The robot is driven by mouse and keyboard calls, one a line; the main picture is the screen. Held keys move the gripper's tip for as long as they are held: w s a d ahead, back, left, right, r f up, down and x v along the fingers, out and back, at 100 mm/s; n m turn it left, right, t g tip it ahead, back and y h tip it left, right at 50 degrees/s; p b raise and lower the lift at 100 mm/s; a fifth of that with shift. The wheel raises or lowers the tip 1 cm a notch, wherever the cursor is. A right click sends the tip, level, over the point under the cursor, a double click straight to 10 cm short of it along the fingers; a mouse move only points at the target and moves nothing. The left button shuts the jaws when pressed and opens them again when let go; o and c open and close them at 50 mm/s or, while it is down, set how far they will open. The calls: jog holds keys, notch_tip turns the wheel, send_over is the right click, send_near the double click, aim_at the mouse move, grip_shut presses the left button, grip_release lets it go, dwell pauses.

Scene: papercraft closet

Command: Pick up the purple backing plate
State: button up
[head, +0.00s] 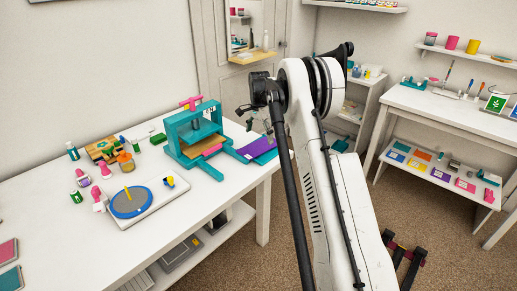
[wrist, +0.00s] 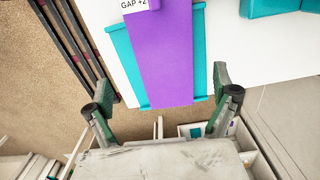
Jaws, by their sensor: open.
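The purple backing plate (head: 258,147) lies on a teal holder (head: 240,157) at the right end of the white table, beside the teal press. In the wrist view the plate (wrist: 164,55) is a long purple strip with a white label reading "GAP +2" at its top edge. The teal holder shows along both its sides. My gripper (wrist: 158,102) is open, with one green finger to the left and one to the right of the plate's near end. I cannot tell how high the fingers are above it. In the head view my arm hides part of the area around the gripper.
The teal press (head: 195,138) stands left of the plate. A scale-like board with a blue disc (head: 131,202) and several small bottles occupy the table's left part. The table's right edge is close to the plate. A shelf unit (head: 355,105) stands behind my arm.

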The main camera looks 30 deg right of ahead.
aim_at(258, 147)
jog(key=shift+w+f, duration=0.2)
jog(key=shift+f, duration=1.2)
jog(key=shift+w+f, duration=0.2)
jog(key=shift+f, duration=1.15)
jog(key=shift+c, duration=0.5)
jog(key=c, duration=1.3)
jog(key=shift+r, duration=0.1)
